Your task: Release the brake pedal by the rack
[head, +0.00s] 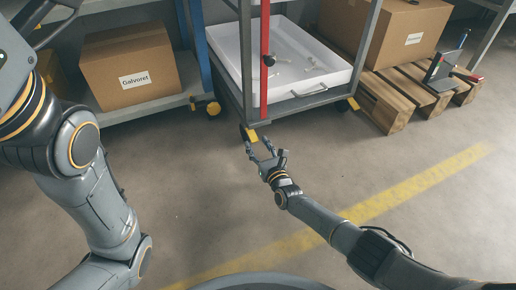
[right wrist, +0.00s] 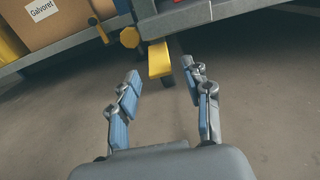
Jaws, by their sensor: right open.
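The rack (head: 355,55) is a grey metal frame on casters, with a red upright post (head: 264,60) at its front. The brake pedal (head: 252,134) is a small yellow tab low at the rack's near corner. In the right wrist view the yellow pedal (right wrist: 160,60) lies just beyond and between the fingertips. My right gripper (head: 262,147) is open and empty, close in front of the pedal. The right wrist view shows its two blue-padded fingers (right wrist: 163,76) spread apart. Whether a fingertip touches the pedal I cannot tell. My left arm comes in from the left; its gripper is out of view.
A white tray (head: 228,50) with small loose pieces sits in the rack. A wooden pallet (head: 384,108) lies at right. The floor in front is clear, with a yellow line (head: 400,195).

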